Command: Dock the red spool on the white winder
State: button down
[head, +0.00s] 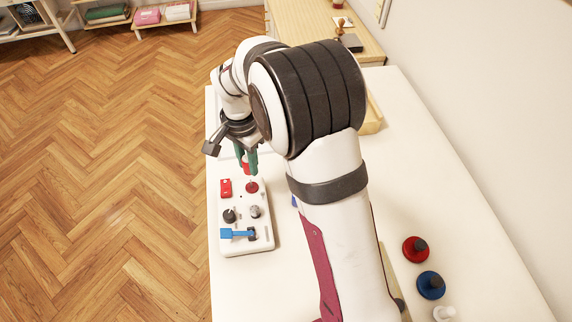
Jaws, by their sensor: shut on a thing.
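The white winder (262,234) lies flat on the white table, left of my arm in the head view. On it are a red block (225,187), a red disc (252,187), two knobs and a blue lever (236,233). My gripper (247,160), with green fingers, is over the winder's far end, just beyond the red disc. It is shut on a small red thing (246,168), apparently the red spool, mostly hidden by the fingers. I cannot tell whether it touches the winder.
A red disc with a dark knob (413,253), a similar blue one (431,288) and a white piece (444,314) stand on the table (470,220) right of my arm. A wooden cabinet (310,22) stands behind. My arm hides the table's middle.

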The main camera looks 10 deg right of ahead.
jog(key=shift+f, duration=2.85)
jog(key=shift+f, duration=0.6)
jog(key=c, duration=0.9)
grip_release()
jog(key=shift+r, duration=0.1)
notch_tip(320, 180, up, 11)
jog(key=shift+a+f, duration=0.1)
